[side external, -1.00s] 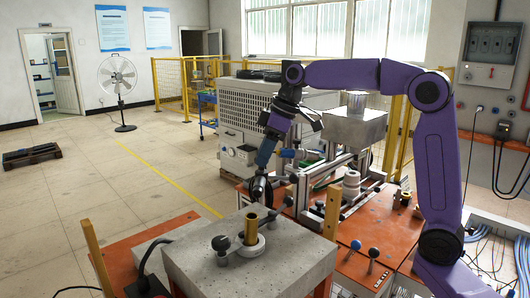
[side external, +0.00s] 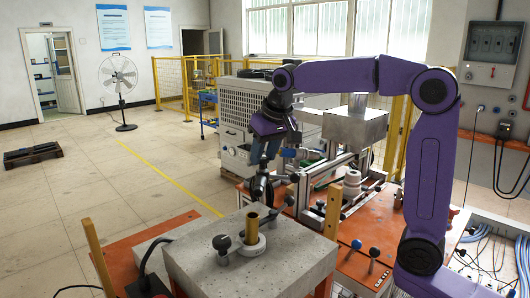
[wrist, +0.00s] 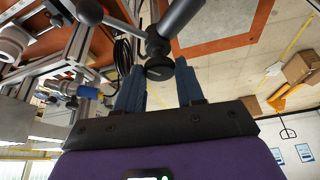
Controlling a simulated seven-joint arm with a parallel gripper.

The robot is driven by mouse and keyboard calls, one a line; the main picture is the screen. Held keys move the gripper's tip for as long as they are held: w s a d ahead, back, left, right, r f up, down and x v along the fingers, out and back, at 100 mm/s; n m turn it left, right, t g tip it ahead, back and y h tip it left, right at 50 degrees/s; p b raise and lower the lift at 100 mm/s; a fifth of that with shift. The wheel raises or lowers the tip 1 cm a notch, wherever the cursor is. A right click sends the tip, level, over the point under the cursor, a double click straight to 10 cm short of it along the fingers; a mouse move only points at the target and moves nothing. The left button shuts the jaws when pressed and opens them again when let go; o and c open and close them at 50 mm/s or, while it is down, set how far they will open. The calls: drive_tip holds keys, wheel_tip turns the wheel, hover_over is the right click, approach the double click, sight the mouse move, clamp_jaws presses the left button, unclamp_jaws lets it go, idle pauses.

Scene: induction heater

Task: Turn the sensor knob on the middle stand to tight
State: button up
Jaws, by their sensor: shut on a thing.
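The sensor knob is a small black round knob (wrist: 160,69) on a grey clamp joint of a dark rod (wrist: 180,18) in the wrist view. My gripper (wrist: 160,78) has its two blue fingers on either side of the knob and is shut on it. In the side external view my gripper (side external: 262,172) points down just behind the concrete block, at the dark stand parts (side external: 259,190). There the knob is too small and too covered by the fingers to make out. I cannot read how tight it is.
A concrete block (side external: 205,270) with a brass tube (side external: 252,230) stands in front. A metal frame with white coils (side external: 351,183) stands to the right, close by.

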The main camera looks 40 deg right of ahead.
drive_tip(key=m, duration=0.1)
drive_tip(key=m+h, duration=0.1)
drive_tip(key=m, duration=0.1)
drive_tip(key=shift+a+m, duration=0.2)
drive_tip(key=shift+m, duration=0.1)
drive_tip(key=shift+w+m+g+h, duration=0.15)
drive_tip(key=shift+m+g+h, duration=0.55)
drive_tip(key=shift+m, duration=1.1)
drive_tip(key=o, duration=1)
drive_tip(key=shift+o, duration=0.2)
drive_tip(key=shift+a+r, duration=0.1)
drive_tip(key=v, duration=1.7)
drive_tip(key=shift+a, duration=0.2)
